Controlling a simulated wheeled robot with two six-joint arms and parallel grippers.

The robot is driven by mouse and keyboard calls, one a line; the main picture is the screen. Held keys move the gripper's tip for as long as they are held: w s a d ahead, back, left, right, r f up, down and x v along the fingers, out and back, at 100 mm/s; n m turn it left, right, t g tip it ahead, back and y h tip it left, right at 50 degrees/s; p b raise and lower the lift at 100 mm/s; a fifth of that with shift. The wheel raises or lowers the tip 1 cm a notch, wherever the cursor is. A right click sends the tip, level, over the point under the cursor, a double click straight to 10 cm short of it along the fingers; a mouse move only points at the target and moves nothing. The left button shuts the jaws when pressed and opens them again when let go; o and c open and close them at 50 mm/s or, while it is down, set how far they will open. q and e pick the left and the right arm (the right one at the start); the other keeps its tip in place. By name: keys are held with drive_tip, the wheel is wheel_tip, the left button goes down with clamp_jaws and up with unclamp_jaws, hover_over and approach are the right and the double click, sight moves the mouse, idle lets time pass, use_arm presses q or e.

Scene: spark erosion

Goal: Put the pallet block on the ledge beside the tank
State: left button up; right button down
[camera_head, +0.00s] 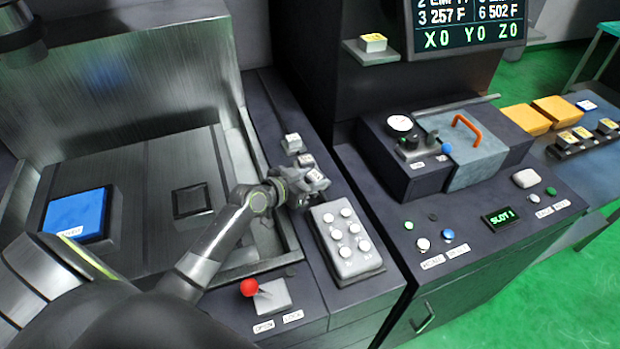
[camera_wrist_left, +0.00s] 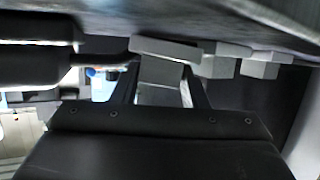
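My left gripper (camera_head: 306,188) is over the dark ledge (camera_head: 262,98) that runs along the right side of the metal tank (camera_head: 235,150). In the left wrist view a grey block (camera_wrist_left: 160,75) with a wider, flat top is between the fingers, which appear to touch its sides. In the head view a light grey block with a label (camera_head: 316,176) shows at the fingertips, partly hidden by the gripper. Two similar small blocks (camera_head: 292,142) (camera_head: 305,160) stand in a row just beyond it on the ledge. My right gripper is not in view.
A grey button box (camera_head: 346,240) sits close to the right of my left gripper. A red-knobbed lever (camera_head: 250,287) stands in front. In the tank lie a blue plate (camera_head: 78,213) and a dark square (camera_head: 192,201). A console (camera_head: 470,215) is at the right. The far ledge is clear.

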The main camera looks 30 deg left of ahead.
use_arm(q)
drive_tip(key=o, duration=0.4)
drive_tip(key=shift+f, duration=0.25)
drive_tip(key=shift+c, duration=0.2)
drive_tip(key=shift+a, duration=0.1)
drive_tip(key=shift+s, duration=0.1)
drive_tip(key=shift+s+a+r, duration=0.1)
drive_tip(key=shift+s+a, duration=0.1)
drive_tip(key=shift+s, duration=0.05)
drive_tip(key=v, duration=0.5)
drive_tip(key=b+v, duration=0.1)
drive_tip(key=v, duration=0.5)
drive_tip(key=shift+r, duration=0.25)
